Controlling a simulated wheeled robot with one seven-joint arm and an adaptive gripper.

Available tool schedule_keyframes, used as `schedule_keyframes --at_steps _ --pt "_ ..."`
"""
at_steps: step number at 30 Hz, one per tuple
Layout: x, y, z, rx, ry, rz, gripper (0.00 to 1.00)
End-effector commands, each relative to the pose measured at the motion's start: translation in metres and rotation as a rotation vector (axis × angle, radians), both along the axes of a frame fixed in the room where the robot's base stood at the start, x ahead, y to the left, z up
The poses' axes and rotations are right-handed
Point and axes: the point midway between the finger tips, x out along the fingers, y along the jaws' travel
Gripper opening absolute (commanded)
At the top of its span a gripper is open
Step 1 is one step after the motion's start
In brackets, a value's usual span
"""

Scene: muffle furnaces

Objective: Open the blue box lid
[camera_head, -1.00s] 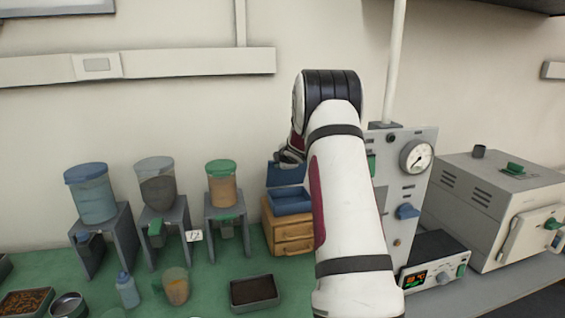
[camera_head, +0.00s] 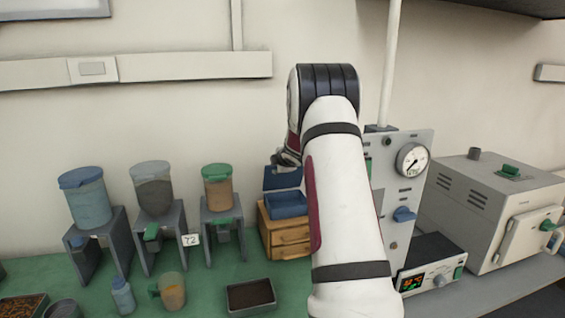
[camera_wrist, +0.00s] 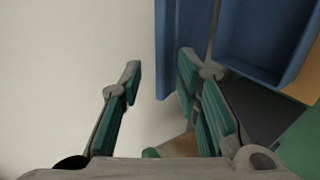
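The blue box (camera_head: 288,205) sits on top of a small wooden drawer unit. Its blue lid (camera_head: 284,180) stands raised at the back, so the open tray shows. In the wrist view, the box's hollow inside (camera_wrist: 265,38) is at the upper right, and the lid (camera_wrist: 168,30) is a blue panel left of it. My gripper (camera_wrist: 159,62) is open, with nothing held between its green-padded fingers. Its right finger overlaps the lid's lower edge; I cannot tell whether they touch. In the head view my gripper (camera_head: 286,160) is at the lid's top, partly hidden by my arm.
The wooden drawer unit (camera_head: 288,236) stands beside my arm. Left are several lidded hoppers on grey stands, including an orange one (camera_head: 218,187), and a dark-filled tray (camera_head: 250,296). Right are a gauge panel (camera_head: 408,190) and a furnace (camera_head: 490,215).

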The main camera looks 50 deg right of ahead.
Motion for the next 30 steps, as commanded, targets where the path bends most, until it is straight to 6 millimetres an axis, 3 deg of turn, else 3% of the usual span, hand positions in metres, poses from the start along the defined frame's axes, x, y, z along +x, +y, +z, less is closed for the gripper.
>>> schedule_keyframes --at_steps 9,15,30 --pt "-0.047 0.028 0.034 -0.003 -0.003 -0.001 0.3" --pt "-0.067 0.04 0.047 -0.001 -0.001 -0.001 0.3" --pt "-0.074 0.044 0.051 -0.001 -0.001 -0.001 0.3"
